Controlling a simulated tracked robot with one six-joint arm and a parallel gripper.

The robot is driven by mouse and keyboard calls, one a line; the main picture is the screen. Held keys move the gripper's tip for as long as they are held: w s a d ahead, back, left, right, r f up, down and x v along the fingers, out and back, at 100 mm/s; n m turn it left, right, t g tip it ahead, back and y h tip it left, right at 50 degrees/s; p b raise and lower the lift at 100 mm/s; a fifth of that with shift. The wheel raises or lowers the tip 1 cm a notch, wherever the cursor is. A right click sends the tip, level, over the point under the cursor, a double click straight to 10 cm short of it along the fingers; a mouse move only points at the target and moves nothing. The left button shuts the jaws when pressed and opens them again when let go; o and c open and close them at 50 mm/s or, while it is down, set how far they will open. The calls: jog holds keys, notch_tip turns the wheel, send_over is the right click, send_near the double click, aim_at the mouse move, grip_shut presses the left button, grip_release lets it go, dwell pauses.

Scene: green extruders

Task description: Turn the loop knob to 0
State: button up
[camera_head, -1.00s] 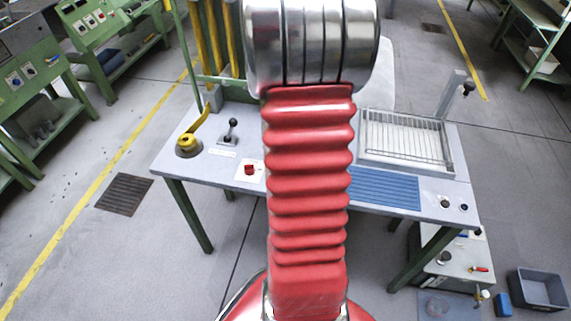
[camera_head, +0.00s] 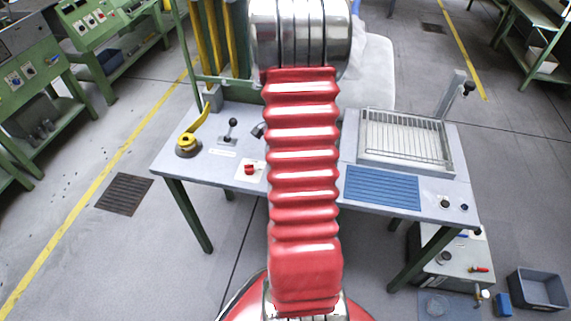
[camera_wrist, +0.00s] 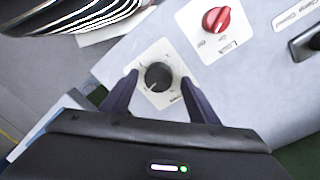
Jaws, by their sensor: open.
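A round black knob (camera_wrist: 158,77) sits on a pale plate (camera_wrist: 156,96) with small markings in the wrist view. I cannot read its label or its pointer's setting. My gripper (camera_wrist: 159,80) is open, with one dark finger on each side of the black knob and a gap at both sides. I cannot tell whether the fingertips are level with the knob or above it. In the head view my red arm hides the black knob.
A red knob (camera_wrist: 215,20) on its own plate is close by; it also shows in the head view (camera_head: 250,169). A black-handled lever (camera_head: 230,131) and a yellow-handled device (camera_head: 188,146) stand left on the table. A blue ribbed panel (camera_head: 382,187) and a wire-rack tray (camera_head: 362,156) are right.

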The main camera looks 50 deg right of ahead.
jog(key=shift+f, duration=0.35)
jog(key=c, duration=0.9)
jog(key=shift+d, duration=0.25)
jog(key=shift+c, duration=0.7)
jog(key=shift+a, duration=0.15)
